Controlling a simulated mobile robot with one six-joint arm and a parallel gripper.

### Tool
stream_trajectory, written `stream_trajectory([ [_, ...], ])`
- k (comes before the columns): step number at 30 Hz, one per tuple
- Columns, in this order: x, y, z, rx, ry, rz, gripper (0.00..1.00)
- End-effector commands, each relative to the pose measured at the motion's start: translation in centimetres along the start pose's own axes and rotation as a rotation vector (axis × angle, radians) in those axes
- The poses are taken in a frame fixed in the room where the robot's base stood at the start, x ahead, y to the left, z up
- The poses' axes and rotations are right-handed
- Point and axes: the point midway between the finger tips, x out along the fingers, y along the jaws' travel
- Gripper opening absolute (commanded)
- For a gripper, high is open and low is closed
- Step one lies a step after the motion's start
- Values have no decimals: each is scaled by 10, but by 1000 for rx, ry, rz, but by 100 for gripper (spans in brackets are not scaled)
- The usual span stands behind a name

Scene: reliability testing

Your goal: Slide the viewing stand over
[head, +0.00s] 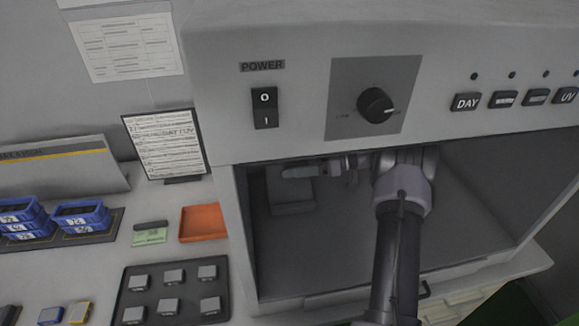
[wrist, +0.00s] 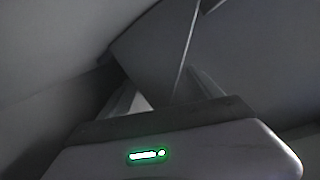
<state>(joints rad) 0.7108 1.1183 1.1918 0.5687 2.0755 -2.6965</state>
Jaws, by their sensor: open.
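The viewing stand (head: 291,199) is a grey block-like shape inside the dark booth, near its left wall. Its upper part is partly covered by my gripper (head: 300,171), which reaches in from the right and points left. In the wrist view a grey slanted panel, probably the stand (wrist: 160,55), fills the space just ahead of my gripper (wrist: 165,98). The jaws are open, with the panel's lower corner seen between or just beyond them. I cannot tell whether they touch it.
The booth (head: 240,215) has side walls and a low upper front panel with a power switch (head: 265,107), knob (head: 375,105) and buttons close above my arm. Left outside are an orange tray (head: 203,222), a dark sample tray (head: 151,294) and blue bins (head: 82,216). The booth floor right of my arm looks clear.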

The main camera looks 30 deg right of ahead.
Motion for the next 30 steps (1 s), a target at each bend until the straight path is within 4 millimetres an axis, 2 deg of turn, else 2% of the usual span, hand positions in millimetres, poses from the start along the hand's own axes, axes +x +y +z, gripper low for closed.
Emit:
stream_trajectory([
  [4,9,0,0,0,0,0,74],
  [13,11,0,0,0,0,1,72],
  [23,11,0,0,-1,0,1,7],
  [30,14,1,0,-2,-1,0,6],
])
